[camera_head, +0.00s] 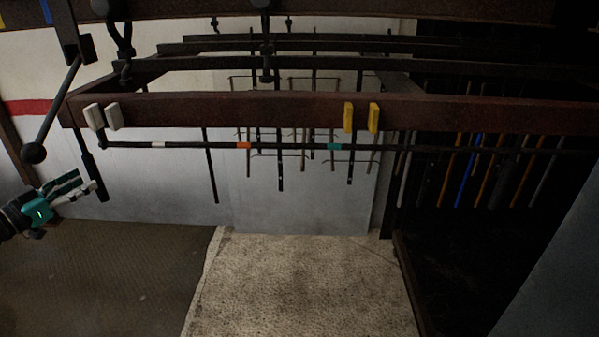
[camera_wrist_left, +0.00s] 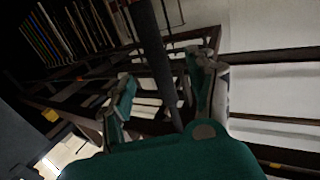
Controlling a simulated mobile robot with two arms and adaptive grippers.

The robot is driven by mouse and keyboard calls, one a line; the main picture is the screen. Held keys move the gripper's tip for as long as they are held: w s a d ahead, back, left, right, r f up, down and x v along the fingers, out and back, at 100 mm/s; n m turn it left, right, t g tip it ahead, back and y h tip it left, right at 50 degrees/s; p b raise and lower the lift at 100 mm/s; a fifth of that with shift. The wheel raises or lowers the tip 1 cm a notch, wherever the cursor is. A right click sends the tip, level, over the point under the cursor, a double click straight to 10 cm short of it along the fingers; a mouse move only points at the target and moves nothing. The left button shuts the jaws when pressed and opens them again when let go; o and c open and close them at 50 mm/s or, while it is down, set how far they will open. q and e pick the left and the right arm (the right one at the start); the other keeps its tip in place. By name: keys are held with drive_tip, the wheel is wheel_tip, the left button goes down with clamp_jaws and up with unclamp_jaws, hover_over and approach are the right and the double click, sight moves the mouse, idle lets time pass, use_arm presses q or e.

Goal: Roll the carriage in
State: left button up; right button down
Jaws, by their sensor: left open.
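A reddish-brown beam frame (camera_head: 230,112) spans the head view; which part is the carriage I cannot tell for sure. A thin dark rail (camera_head: 200,147) with white, orange and teal bands runs below its front beam. A dark handle bar (camera_head: 93,172) hangs at the frame's left end. My left gripper (camera_head: 88,184), teal and grey, is open beside the bar's lower end. In the left wrist view, a dark bar (camera_wrist_left: 158,62) passes between the two spread fingers; contact cannot be told. My right gripper is in neither view.
Pale blocks (camera_head: 103,117) and yellow blocks (camera_head: 361,117) sit on the front beam. A ball-ended lever (camera_head: 36,152) hangs at the left. Several coloured rods (camera_head: 470,170) hang at the right. A speckled light mat (camera_head: 300,285) lies on clear floor below.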

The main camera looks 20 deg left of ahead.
use_arm(q)
drive_tip(key=shift+w+d, duration=0.1)
drive_tip(key=shift+w, duration=0.1)
drive_tip(key=shift+w+d+b, duration=0.15)
drive_tip(key=shift+w+b, duration=0.55)
drive_tip(key=shift+w, duration=0.35)
drive_tip(key=shift+c, duration=0.3)
clamp_jaws()
